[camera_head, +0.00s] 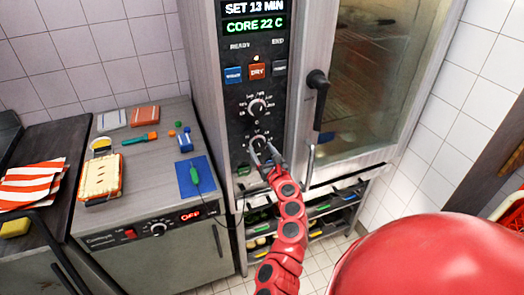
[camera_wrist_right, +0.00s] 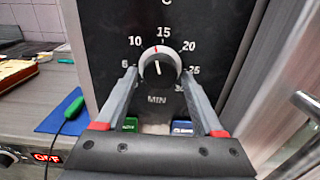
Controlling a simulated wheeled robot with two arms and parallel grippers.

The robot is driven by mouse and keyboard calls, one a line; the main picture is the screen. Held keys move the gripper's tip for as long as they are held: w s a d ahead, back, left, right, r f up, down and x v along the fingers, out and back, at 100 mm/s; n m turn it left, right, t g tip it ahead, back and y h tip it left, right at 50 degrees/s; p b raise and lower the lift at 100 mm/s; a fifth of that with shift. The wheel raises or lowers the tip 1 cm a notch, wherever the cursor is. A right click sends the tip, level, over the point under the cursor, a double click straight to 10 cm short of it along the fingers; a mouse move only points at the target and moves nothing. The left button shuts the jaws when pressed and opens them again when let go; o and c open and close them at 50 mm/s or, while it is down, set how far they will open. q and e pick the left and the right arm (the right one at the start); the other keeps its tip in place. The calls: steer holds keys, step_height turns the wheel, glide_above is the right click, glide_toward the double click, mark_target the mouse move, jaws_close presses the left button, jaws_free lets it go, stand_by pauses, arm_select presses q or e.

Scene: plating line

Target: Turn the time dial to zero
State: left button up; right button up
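The time dial (camera_head: 259,145) is the lower round knob on the oven's dark control panel. The display (camera_head: 254,16) above reads SET 13 MIN and CORE 22 C. My right gripper (camera_head: 265,152) is in front of the panel, its fingers spread on either side of the dial's lower half. In the right wrist view the gripper (camera_wrist_right: 160,74) is open; I cannot tell whether the fingertips touch the dial. My left gripper is out of view.
A second knob (camera_head: 257,106) sits above the time dial, with blue and red buttons higher up. The oven door handle (camera_head: 318,95) projects to the right of the panel. A counter (camera_head: 140,180) at left holds a blue mat with a green-handled probe and other items.

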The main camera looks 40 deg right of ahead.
jaws_close()
steer(key=n+b, duration=0.4)
steer(key=n, duration=0.2)
steer(key=shift+f+n, duration=0.1)
steer(key=shift+n, duration=0.2)
steer(key=n+b, duration=0.4)
steer(key=n, duration=0.1)
steer(key=shift+b, duration=0.3)
steer(key=n+b, duration=0.2)
steer(key=n, duration=0.1)
steer(key=shift+d, duration=0.1)
steer(key=n+b, duration=0.5)
steer(key=shift+n+b, duration=0.3)
steer(key=shift+r+n+b, duration=0.25)
steer(key=shift+n+b, duration=1.45)
steer(key=shift+n, duration=0.1)
